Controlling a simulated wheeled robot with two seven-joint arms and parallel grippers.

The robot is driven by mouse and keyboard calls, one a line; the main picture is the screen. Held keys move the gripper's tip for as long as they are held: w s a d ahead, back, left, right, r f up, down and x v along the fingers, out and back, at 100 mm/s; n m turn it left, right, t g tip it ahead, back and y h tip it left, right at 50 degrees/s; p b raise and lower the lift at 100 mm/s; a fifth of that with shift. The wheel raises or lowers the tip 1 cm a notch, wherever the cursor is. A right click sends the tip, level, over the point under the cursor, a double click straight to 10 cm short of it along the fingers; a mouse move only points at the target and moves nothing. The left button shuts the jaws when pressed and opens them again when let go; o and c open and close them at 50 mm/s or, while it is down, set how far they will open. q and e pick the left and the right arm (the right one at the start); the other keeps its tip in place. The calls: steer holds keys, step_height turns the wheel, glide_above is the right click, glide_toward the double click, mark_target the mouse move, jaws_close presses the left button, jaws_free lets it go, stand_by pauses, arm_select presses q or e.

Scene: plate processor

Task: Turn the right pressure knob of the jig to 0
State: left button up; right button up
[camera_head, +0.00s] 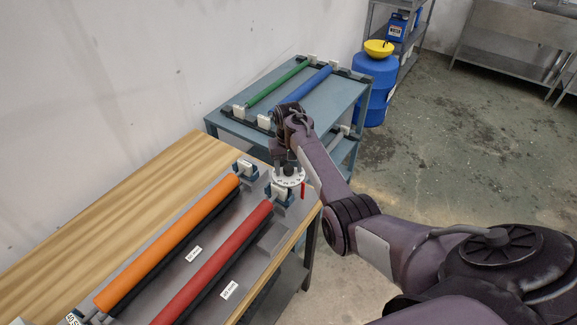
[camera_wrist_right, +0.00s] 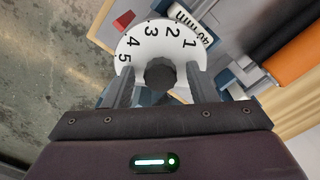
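The right pressure knob is a dark ridged knob (camera_wrist_right: 160,73) in front of a white round dial (camera_wrist_right: 190,52) with black numbers; 1 to 5 can be read in the wrist view. The dial also shows at the jig's far right end in the head view (camera_head: 289,178), with a small red pointer at its right edge. My right gripper (camera_wrist_right: 159,82) is open, one finger on each side of the knob, with a visible gap on both sides. In the head view the gripper's own arm partly hides the knob. My left gripper is out of view.
The jig carries an orange roller (camera_head: 170,245) and a red roller (camera_head: 215,262) on a wooden-topped table (camera_head: 100,205). Behind it stands a blue-grey cart (camera_head: 335,95) with green and blue rollers. A blue barrel (camera_head: 374,85) stands beyond. The floor at right is clear.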

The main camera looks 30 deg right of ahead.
mark_target(288, 167)
steer(key=shift+r, duration=0.1)
steer(key=shift+r+p, duration=0.25)
steer(key=shift+p, duration=0.15)
step_height(288, 167, up, 3)
steer(key=p, duration=0.3)
steer(key=shift+w+r, duration=0.1)
steer(key=shift+r, duration=0.1)
step_height(288, 167, up, 3)
steer(key=shift+r, duration=0.35)
